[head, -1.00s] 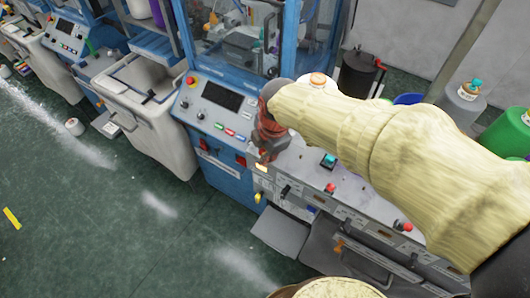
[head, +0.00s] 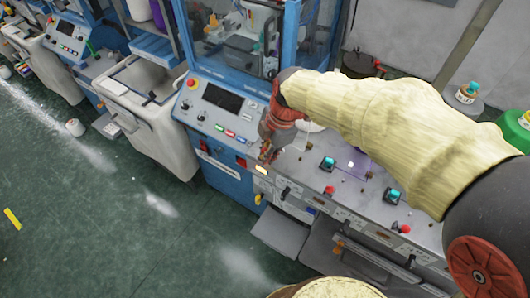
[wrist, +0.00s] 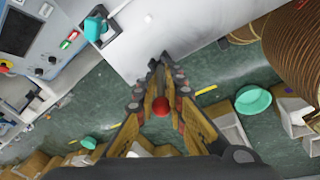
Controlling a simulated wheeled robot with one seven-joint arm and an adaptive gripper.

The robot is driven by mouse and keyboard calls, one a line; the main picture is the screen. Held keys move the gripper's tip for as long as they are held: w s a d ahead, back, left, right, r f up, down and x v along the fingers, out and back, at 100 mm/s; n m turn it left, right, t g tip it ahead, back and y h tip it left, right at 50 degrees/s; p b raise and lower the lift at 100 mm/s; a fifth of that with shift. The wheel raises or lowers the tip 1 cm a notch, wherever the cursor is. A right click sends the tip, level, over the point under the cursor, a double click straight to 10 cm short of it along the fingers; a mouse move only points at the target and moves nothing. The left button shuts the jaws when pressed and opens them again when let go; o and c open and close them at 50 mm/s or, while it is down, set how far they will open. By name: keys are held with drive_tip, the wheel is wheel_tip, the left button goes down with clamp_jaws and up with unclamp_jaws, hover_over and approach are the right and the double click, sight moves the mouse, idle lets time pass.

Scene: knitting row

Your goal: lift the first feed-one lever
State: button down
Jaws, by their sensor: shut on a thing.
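My gripper (head: 267,152) is at the left end of the grey worktop, beside the blue machine's control panel. In the wrist view my gripper (wrist: 158,80) has its fingers closed around a red ball knob (wrist: 162,107), which looks like the end of a lever. The lever's shaft is hidden by the fingers. Two similar red knobs, one in the middle (head: 330,190) and one at the right (head: 405,229), stand along the worktop's front edge. Teal-topped switches, one in the middle (head: 328,163) and one at the right (head: 393,195), sit behind them.
The blue machine's control panel (head: 217,112) with its screen is just left of my gripper. A grey bin (head: 150,110) stands further left. A grey tray (head: 280,234) juts out below the worktop front. The green floor (head: 90,220) at the left is mostly clear.

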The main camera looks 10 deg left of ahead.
idle(0.4)
drive_tip(key=c, duration=2)
unclamp_jaws()
drive_tip(key=shift+d, duration=0.1)
drive_tip(key=shift+c, duration=0.2)
drive_tip(key=shift+o, duration=0.4)
drive_tip(key=v, duration=1.2)
drive_tip(key=shift+w, duration=0.25)
